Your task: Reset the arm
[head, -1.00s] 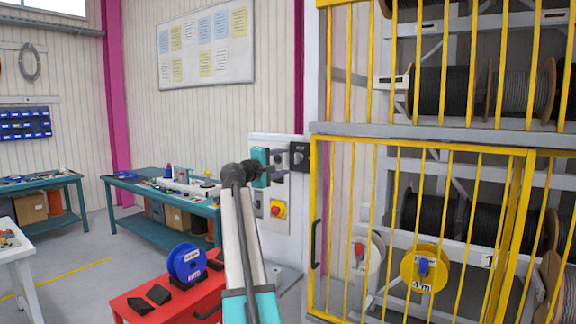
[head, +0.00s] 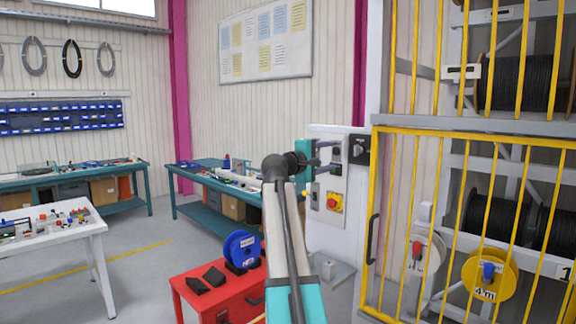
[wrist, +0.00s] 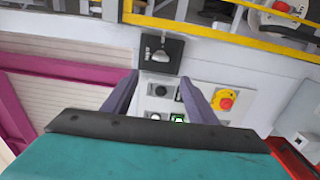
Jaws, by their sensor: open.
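My gripper (head: 325,156) is raised in front of the grey control panel beside the yellow cage. In the wrist view my gripper (wrist: 168,100) has its two dark fingers apart, with nothing between them but a view of the panel behind. The control panel (head: 336,218) carries a black switch (head: 360,149) at its upper right and a red emergency knob on yellow (head: 334,201). In the wrist view the black switch (wrist: 160,54), the red knob (wrist: 226,103) and a lit green button (wrist: 178,118) show. I cannot tell how far the fingertips are from the panel.
The yellow barred cage (head: 470,133) with cable reels stands at right. A red cart (head: 212,300) with a blue spool (head: 241,249) is low beside my arm. A white table (head: 60,226) and teal benches (head: 205,214) stand at left. Grey floor between them is open.

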